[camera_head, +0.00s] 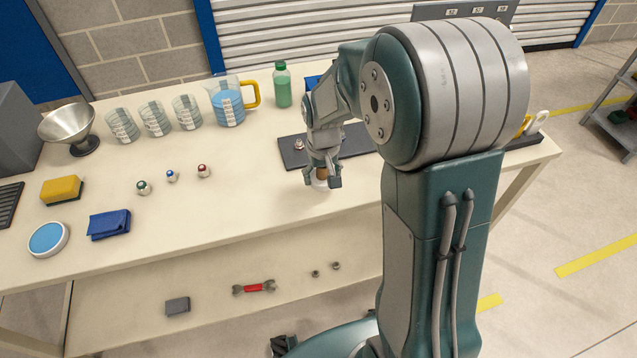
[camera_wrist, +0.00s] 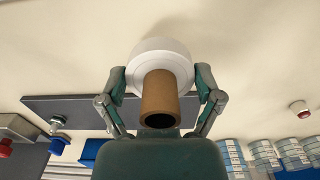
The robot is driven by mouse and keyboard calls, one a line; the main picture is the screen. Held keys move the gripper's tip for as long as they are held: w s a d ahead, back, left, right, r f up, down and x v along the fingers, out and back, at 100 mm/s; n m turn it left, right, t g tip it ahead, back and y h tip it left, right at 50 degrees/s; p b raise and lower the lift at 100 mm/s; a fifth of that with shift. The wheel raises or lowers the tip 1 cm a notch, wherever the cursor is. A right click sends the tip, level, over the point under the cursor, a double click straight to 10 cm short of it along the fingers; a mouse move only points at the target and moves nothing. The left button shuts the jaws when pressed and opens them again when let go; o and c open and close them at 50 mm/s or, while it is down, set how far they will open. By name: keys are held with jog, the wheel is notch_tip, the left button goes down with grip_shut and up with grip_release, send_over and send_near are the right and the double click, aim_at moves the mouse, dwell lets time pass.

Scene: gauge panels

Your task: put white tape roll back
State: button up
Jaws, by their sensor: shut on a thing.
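The white tape roll (camera_wrist: 160,58) has a brown tube core (camera_wrist: 158,100) facing the wrist camera. My gripper (camera_wrist: 160,80) is shut on it, with one finger on each side of the white part. In the head view the roll (camera_head: 320,186) shows as a small white rim below my gripper (camera_head: 322,178), low at the table's front part. I cannot tell whether it touches the table. A dark flat board (camera_head: 291,158) lies just behind my gripper, with a small metal knob (camera_head: 299,144) on it.
On the table (camera_head: 240,190) stand a blue-filled jug (camera_head: 226,105), a green bottle (camera_head: 283,87), several beakers (camera_head: 155,118) and a funnel (camera_head: 68,126). Small knobs (camera_head: 204,171), a blue cloth (camera_head: 109,224) and a sponge (camera_head: 62,189) lie left.

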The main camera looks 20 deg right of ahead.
aim_at(322, 184)
jog(key=shift+w+d+f, duration=0.4)
jog(key=shift+w+f, duration=0.05)
jog(key=shift+f, duration=0.05)
jog(key=shift+w+f, duration=0.25)
jog(key=shift+f, duration=0.05)
jog(key=shift+a+f, duration=0.2)
jog(key=shift+f, duration=1.05)
jog(key=shift+a+f, duration=0.15)
jog(key=shift+f, duration=0.1)
jog(key=shift+a, duration=0.15)
jog(key=o, duration=0.9)
jog(key=shift+d, duration=0.2)
jog(key=shift+c, duration=0.2)
jog(key=shift+d, duration=0.15)
